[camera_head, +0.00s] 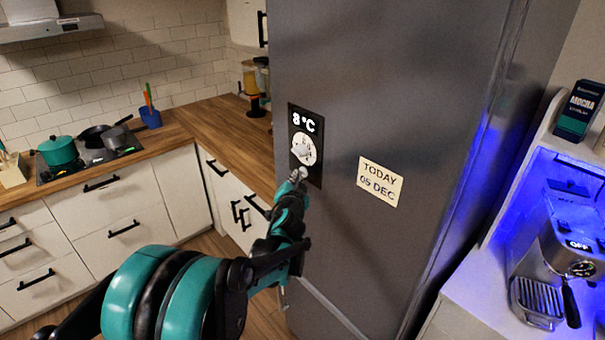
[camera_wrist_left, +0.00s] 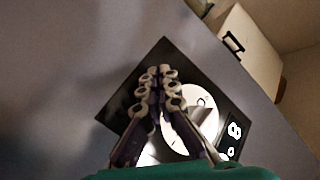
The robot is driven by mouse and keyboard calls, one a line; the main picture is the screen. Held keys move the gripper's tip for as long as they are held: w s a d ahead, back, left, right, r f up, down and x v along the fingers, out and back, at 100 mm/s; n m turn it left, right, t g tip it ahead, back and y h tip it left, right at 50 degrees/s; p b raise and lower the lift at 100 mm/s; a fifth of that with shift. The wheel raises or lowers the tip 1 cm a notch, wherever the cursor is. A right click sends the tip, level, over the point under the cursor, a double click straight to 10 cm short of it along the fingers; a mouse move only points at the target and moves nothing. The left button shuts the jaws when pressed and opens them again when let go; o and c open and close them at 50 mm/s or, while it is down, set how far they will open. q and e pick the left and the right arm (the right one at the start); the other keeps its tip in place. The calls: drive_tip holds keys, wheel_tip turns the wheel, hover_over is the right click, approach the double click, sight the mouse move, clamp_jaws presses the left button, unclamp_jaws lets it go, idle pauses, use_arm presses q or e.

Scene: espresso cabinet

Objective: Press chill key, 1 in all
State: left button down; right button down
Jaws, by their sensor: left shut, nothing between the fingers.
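The fridge panel (camera_head: 292,122) is a black plate on the grey fridge door, showing "8 °C" above a round white dial or key (camera_head: 304,148). My left gripper (camera_head: 300,176) is shut and empty, with its fingertips just in front of the panel's lower part, below the white disc. In the left wrist view the shut fingers (camera_wrist_left: 158,72) lie over the black panel (camera_wrist_left: 124,100), beside the white disc (camera_wrist_left: 200,100), and hide part of it. I cannot tell whether the fingertips touch the panel. The right gripper is not in view.
A "TODAY 05 DEC" note (camera_head: 380,182) is on the fridge door (camera_head: 420,90) right of the panel. A counter with a teal pot (camera_head: 58,151) stands at the left. An espresso machine (camera_head: 565,260) and a mocha box (camera_head: 580,108) stand at the right.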

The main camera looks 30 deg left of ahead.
use_arm(q)
drive_tip(key=shift+w+d, duration=0.2)
drive_tip(key=shift+w, duration=0.2)
idle(0.5)
idle(0.3)
drive_tip(key=shift+s+a, duration=0.35)
drive_tip(key=shift+s, duration=0.45)
drive_tip(key=s, duration=0.1)
drive_tip(key=s+a, duration=0.1)
drive_tip(key=s, duration=0.1)
drive_tip(key=s+a, duration=0.1)
drive_tip(key=shift+s, duration=0.3)
drive_tip(key=shift+d, duration=0.1)
idle(0.4)
drive_tip(key=s+d+f+n+g+h+b, duration=0.1)
drive_tip(key=s+d+f+g+h+b, duration=0.2)
drive_tip(key=s+d+f, duration=0.7)
drive_tip(key=s+d+f+n+g+h+b, duration=0.1)
drive_tip(key=s+d+f+g+h+b, duration=0.2)
drive_tip(key=s+d+f+b, duration=0.5)
drive_tip(key=s+d+f+g, duration=0.1)
drive_tip(key=s+d+f, duration=0.2)
drive_tip(key=s, duration=0.5)
drive_tip(key=shift+s+d+f+n+g, duration=0.15)
drive_tip(key=shift+s+d+n+g, duration=0.05)
drive_tip(key=shift+n+g, duration=0.2)
